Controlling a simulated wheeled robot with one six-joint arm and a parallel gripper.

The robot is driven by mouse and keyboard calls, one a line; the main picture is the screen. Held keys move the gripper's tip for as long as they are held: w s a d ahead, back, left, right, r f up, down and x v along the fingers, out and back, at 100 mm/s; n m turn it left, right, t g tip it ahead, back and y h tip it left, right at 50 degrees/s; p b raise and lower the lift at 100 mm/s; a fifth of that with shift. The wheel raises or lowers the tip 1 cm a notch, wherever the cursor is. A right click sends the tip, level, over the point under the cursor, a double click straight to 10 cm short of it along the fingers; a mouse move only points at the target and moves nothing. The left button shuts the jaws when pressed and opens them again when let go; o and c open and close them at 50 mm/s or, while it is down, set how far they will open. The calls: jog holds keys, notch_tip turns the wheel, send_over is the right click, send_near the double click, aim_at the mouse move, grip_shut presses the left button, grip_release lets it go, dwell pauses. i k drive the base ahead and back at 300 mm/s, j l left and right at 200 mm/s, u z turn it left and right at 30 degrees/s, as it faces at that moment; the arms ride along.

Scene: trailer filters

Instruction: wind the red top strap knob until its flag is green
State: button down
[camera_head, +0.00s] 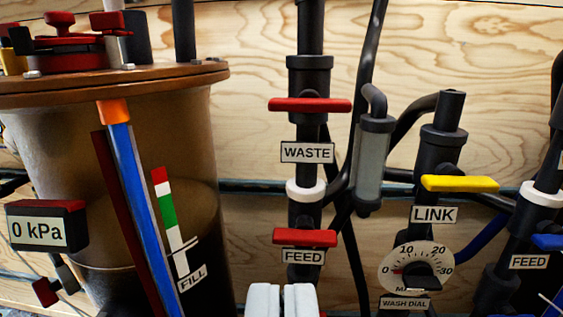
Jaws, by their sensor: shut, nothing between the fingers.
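A brown cylindrical filter tank (160,130) with a wide lid (190,76) stands at the left. Red knob-like parts (66,27) sit on top of the lid, near the upper left of the view. I cannot tell which of them is the top strap knob. I see no flag that I can clearly make out as its own, green or otherwise. My gripper (283,300) shows only its white fingertips at the bottom middle. It is shut and empty, below the FEED label and well apart from the lid.
A 0 kPa gauge (46,225) and a blue tube with an orange cap (114,111) are on the tank's front. Pipes carry red WASTE (310,105) and FEED (304,237) handles, a yellow LINK handle (459,183) and a wash dial (418,267). Plywood wall stands behind.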

aim_at(45, 291)
jog(key=l+u, duration=0.15)
jog(key=u, duration=0.3)
jog(key=k+l+u, duration=0.1)
jog(key=u, duration=0.35)
jog(key=k+l+u, duration=0.1)
jog(key=u, duration=0.35)
